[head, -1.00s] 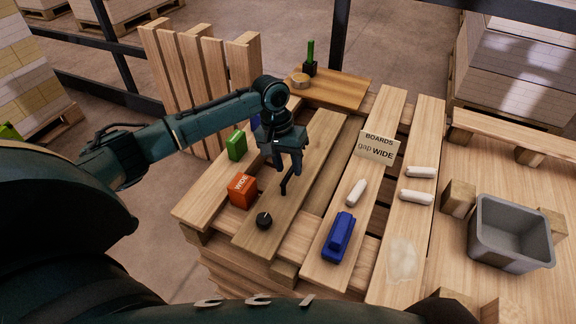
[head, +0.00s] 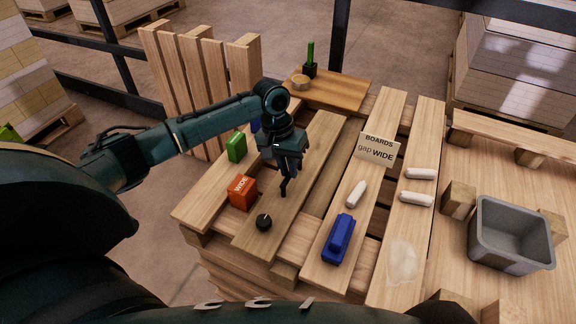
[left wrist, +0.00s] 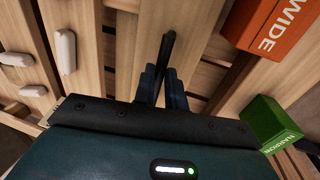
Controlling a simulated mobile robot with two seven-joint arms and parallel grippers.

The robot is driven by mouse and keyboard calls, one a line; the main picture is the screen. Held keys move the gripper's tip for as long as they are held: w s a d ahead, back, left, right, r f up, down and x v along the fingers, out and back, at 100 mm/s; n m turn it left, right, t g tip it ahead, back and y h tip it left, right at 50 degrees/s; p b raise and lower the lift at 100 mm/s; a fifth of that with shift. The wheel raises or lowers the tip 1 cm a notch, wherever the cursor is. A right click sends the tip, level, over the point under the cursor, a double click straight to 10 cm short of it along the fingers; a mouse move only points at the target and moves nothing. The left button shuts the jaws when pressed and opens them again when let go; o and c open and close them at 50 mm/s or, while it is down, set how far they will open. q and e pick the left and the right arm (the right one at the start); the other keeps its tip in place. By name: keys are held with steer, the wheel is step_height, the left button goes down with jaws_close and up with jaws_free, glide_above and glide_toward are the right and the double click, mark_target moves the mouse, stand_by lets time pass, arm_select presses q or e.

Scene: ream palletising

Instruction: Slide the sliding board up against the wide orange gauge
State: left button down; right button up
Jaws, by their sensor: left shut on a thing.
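The sliding board (head: 318,165) is the darker plank in the middle of the pallet top, with a round black knob (head: 263,221) near its front end and an upright black handle (head: 284,187) nearer its middle. The wide orange gauge (head: 242,191), a block marked WIDE, sits just left of the board. It also shows at the upper right of the left wrist view (left wrist: 268,28). My right gripper is not in view.
A green block (head: 236,146) stands behind the gauge. Right of the board are a blue tool (head: 339,237), several white rolls (head: 356,193), a BOARDS gap WIDE sign (head: 379,148) and a grey bin (head: 511,233). Dark gaps separate the planks.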

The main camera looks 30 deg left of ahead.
mark_target(277, 180)
arm_select(q)
steer(key=shift+a+r+p, duration=0.15)
steer(key=shift+a+p, duration=0.15)
steer(key=shift+p, duration=0.05)
steer(key=shift+s+a+r+p, duration=0.1)
steer(key=shift+a+p, duration=0.8)
steer(key=shift+a, duration=0.25)
steer(key=shift+f, duration=0.2)
steer(key=c, duration=1.5)
jaws_free()
steer(key=shift+o, duration=0.2)
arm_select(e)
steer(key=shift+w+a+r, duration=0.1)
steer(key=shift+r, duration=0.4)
